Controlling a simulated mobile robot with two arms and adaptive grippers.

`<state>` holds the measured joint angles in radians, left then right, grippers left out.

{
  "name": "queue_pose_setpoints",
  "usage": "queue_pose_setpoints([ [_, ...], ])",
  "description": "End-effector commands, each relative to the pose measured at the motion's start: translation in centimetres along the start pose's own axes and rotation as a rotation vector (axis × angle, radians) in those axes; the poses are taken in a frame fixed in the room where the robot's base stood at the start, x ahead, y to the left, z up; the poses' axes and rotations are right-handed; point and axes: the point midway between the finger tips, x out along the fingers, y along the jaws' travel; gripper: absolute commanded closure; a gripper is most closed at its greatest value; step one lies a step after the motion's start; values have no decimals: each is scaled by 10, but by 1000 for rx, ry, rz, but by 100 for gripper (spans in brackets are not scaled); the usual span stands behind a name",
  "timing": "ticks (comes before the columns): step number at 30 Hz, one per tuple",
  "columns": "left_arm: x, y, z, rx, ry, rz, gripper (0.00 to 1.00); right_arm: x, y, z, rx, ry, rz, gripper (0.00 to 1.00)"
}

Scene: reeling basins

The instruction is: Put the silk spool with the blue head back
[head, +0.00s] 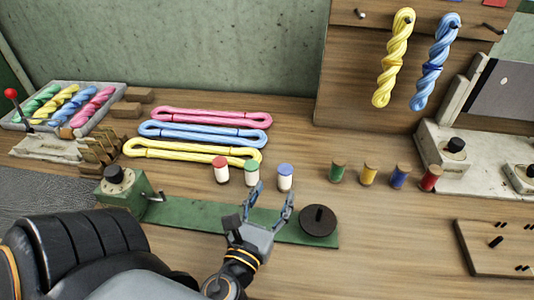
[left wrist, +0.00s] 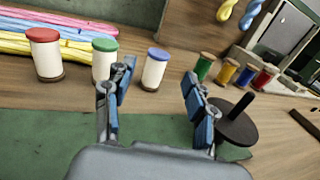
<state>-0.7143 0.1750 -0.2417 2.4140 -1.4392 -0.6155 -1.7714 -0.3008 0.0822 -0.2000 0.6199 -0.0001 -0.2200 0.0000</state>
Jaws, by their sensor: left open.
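The silk spool with the blue head (head: 285,177) stands upright on the wooden table, at the right end of a row of white spools. It also shows in the left wrist view (left wrist: 154,70), beyond the fingers and between them. My left gripper (head: 268,196) is open and empty over the green base, just in front of the blue-headed and green-headed spools; it also shows in the left wrist view (left wrist: 155,98). The green-headed spool (head: 252,173) and the red-headed spool (head: 221,170) stand to the left of the blue-headed one. My right gripper is not in view.
A black disc with a peg (head: 318,220) sits on the right end of the green base (head: 195,215). Several coloured thread spools (head: 368,174) stand to the right. Twisted skeins (head: 205,131) lie behind. A pegged board (head: 500,245) lies at right.

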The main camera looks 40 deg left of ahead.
Motion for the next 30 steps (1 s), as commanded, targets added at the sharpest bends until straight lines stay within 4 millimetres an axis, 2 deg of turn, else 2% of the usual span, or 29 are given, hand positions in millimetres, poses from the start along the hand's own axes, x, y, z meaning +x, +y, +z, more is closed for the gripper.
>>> queue_pose_setpoints([
  [3,-17,0,-3,0,2,0,44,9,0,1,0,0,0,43],
  [9,-30,0,0,0,-1,1,44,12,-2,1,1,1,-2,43],
  [30,-30,0,0,1,-1,0,44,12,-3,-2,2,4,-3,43],
])
